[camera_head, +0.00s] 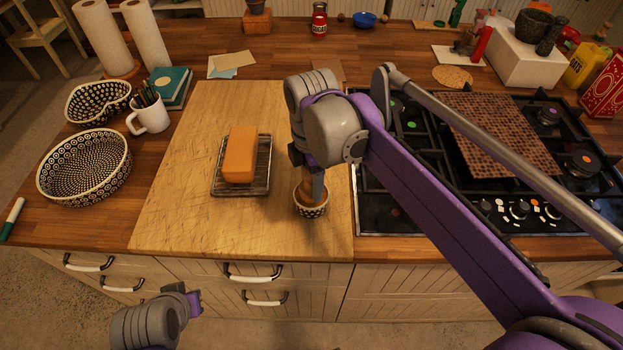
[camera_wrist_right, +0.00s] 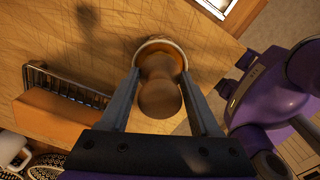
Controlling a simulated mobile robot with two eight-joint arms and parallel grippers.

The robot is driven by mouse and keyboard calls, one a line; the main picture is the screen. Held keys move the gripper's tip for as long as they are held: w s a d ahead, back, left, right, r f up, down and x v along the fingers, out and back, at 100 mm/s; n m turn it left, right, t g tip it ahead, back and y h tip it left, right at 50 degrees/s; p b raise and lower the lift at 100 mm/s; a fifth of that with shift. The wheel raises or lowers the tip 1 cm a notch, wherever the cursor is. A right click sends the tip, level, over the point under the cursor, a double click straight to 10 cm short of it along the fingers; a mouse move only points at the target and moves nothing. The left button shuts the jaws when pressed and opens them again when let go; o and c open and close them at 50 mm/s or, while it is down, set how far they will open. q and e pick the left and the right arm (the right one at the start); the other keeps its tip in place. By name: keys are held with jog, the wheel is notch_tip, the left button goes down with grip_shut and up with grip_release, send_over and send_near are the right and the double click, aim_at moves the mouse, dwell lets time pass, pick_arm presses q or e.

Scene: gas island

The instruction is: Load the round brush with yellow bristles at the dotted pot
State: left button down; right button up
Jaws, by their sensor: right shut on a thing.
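The dotted pot (camera_head: 312,211) stands on the wooden board near its front right corner. The brush's brown wooden handle (camera_head: 315,190) sticks up out of it. My right gripper (camera_head: 316,176) points down over the pot and is shut on the brush. In the right wrist view the rounded handle (camera_wrist_right: 159,92) sits between my two fingers, with the pot's pale rim (camera_wrist_right: 160,42) behind it. The bristles are hidden, so I cannot see their colour or whether they touch anything in the pot. My left gripper (camera_head: 193,302) is low at the left, in front of the counter; its jaws are unclear.
An orange block (camera_head: 240,154) lies on a wire rack (camera_head: 259,180) left of the pot. The gas hob (camera_head: 400,215) is to the right. Dotted bowls (camera_head: 85,168) and a white mug (camera_head: 150,117) stand at the left. The board's left part is clear.

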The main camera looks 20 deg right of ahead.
pick_arm(q)
jog(key=shift+r, duration=0.1)
